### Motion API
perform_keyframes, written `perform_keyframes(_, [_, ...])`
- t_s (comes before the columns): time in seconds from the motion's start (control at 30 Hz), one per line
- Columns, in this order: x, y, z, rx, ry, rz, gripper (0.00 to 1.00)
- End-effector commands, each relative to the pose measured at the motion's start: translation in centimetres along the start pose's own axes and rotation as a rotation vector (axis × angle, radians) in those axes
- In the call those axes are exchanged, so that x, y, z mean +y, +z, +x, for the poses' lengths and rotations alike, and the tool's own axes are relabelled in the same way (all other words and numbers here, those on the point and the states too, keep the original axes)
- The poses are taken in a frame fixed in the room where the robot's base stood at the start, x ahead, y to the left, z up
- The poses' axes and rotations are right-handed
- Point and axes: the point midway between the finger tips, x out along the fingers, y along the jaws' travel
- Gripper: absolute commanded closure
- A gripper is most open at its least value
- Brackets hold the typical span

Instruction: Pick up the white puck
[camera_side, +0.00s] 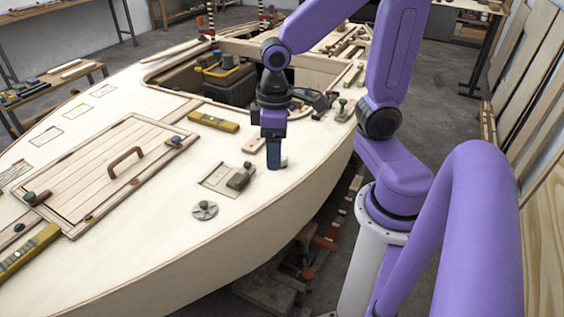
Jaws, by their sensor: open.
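My gripper (275,166) points down, low over the pale plywood deck (285,203) near the hull's right edge. Its jaws are open, seen nearly edge-on. A small whitish piece (284,163) shows at the right side of the fingertips; it may be the white puck, mostly hidden behind them. I cannot tell whether the fingers touch it or stand around it.
A grey round fitting (205,210) and a small plate with a dark block (240,177) lie left of my gripper. An open cockpit with a dark toolbox (228,84) is behind.

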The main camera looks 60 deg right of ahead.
Motion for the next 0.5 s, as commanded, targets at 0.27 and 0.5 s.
perform_keyframes(0.27, [7.5,-3.1,1.4,-0.008,0.007,0.444,0.33])
perform_keyframes(0.5, [14.9,-3.3,2.8,-0.012,0.012,0.821,0.33])
